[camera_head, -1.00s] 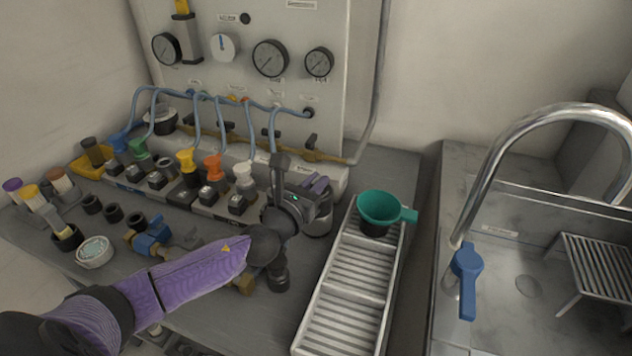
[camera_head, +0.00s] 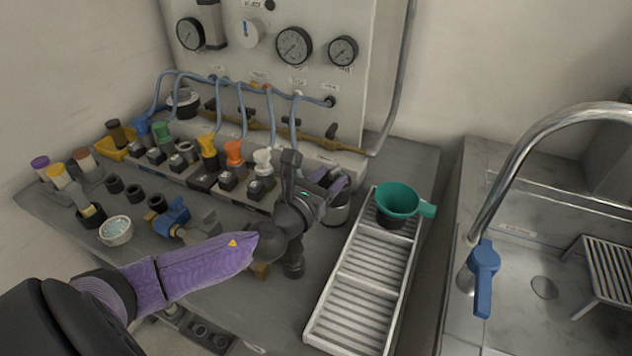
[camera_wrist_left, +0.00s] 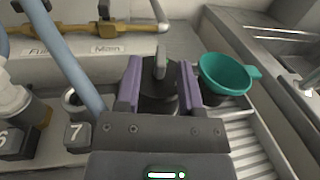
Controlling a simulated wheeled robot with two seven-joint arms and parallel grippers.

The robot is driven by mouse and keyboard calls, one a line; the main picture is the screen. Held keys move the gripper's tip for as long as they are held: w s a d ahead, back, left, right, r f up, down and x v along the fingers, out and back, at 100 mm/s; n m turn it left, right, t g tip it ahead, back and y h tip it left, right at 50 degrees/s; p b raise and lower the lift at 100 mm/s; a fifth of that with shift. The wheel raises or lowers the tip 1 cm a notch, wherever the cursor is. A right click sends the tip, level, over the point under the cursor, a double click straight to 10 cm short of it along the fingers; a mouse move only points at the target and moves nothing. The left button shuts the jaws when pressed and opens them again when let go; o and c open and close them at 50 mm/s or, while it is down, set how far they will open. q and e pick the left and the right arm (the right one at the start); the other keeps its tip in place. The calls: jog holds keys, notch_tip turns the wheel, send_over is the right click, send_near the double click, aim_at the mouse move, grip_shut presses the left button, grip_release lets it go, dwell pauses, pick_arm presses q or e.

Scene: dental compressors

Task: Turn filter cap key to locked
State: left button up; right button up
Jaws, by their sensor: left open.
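The filter is a grey canister (camera_head: 337,212) just left of the white slatted tray, partly hidden by my left gripper (camera_head: 328,184) in the head view. In the left wrist view its dark round cap (camera_wrist_left: 158,98) carries an upright grey key (camera_wrist_left: 160,60). My left gripper (camera_wrist_left: 160,88) is open, with one purple finger on each side of the cap and key. Whether the fingers touch the cap cannot be told. The key's lock marking cannot be seen. My right gripper is not in view.
A green funnel (camera_head: 398,199) stands on the slatted tray (camera_head: 351,312), close right of the gripper. Blue hoses (camera_wrist_left: 67,55) and numbered valves (camera_head: 208,152) are at left. The panel with gauges (camera_head: 293,46) is behind. A sink tap (camera_head: 483,275) is at right.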

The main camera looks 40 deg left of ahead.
pick_arm(q)
jog(key=s, duration=0.7)
jog(key=shift+s+d+p, duration=0.15)
jog(key=shift+s+p, duration=0.15)
jog(key=shift+s, duration=0.05)
